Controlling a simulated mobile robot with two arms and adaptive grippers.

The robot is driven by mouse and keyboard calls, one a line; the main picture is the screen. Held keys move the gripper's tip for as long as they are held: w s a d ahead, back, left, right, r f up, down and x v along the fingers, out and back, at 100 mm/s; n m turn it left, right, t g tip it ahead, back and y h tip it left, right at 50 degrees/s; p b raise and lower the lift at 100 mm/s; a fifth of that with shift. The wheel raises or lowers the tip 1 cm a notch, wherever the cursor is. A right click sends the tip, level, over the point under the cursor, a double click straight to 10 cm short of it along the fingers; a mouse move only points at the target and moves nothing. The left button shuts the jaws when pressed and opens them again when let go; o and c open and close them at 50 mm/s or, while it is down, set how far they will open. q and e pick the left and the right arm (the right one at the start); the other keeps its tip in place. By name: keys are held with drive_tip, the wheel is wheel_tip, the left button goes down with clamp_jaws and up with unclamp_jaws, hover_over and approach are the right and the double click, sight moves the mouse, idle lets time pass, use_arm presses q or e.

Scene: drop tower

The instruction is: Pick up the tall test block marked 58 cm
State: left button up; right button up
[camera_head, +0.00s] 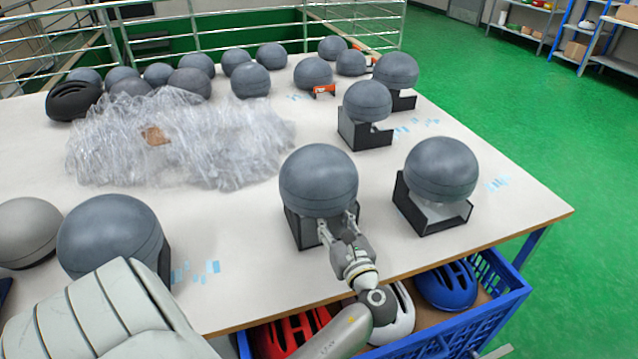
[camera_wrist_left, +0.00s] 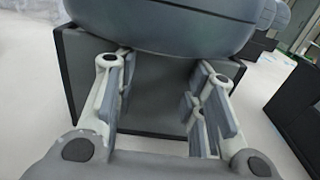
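Several grey ball-like blocks stand on the white table; no 58 cm marking is legible on any. One dark grey block (camera_head: 319,181) sits in a black open stand (camera_head: 305,231) near the table's front edge. My left gripper (camera_head: 338,226) is at the front of this stand, below the ball. In the left wrist view, my left gripper (camera_wrist_left: 160,95) has its fingers apart with nothing between them, and the block's rounded underside (camera_wrist_left: 175,22) is just above and beyond. I cannot tell whether the fingertips touch the stand. My right gripper is not in view.
Another block (camera_head: 441,169) in a black stand is close on the right, and one (camera_head: 112,238) is at the left. Crumpled clear plastic (camera_head: 180,140) covers the table's middle left. A blue crate (camera_head: 503,312) with helmets is below the front edge.

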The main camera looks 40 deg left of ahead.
use_arm(q)
drive_tip(key=shift+w+a+f, duration=0.15)
drive_tip(key=shift+w+a, duration=0.05)
drive_tip(key=shift+a, duration=0.45)
drive_tip(key=x, duration=0.3)
drive_tip(key=shift+s+a+f, duration=0.1)
drive_tip(key=shift+s+a, duration=0.05)
drive_tip(key=shift+a, duration=0.2)
drive_tip(key=shift+w+a+f, duration=0.1)
drive_tip(key=shift+w+a, duration=0.15)
drive_tip(key=shift+a, duration=0.1)
drive_tip(key=shift+c, duration=0.9)
clamp_jaws()
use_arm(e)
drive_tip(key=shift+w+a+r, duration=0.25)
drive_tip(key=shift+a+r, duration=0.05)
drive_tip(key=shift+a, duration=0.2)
use_arm(q)
drive_tip(key=shift+r, duration=0.2)
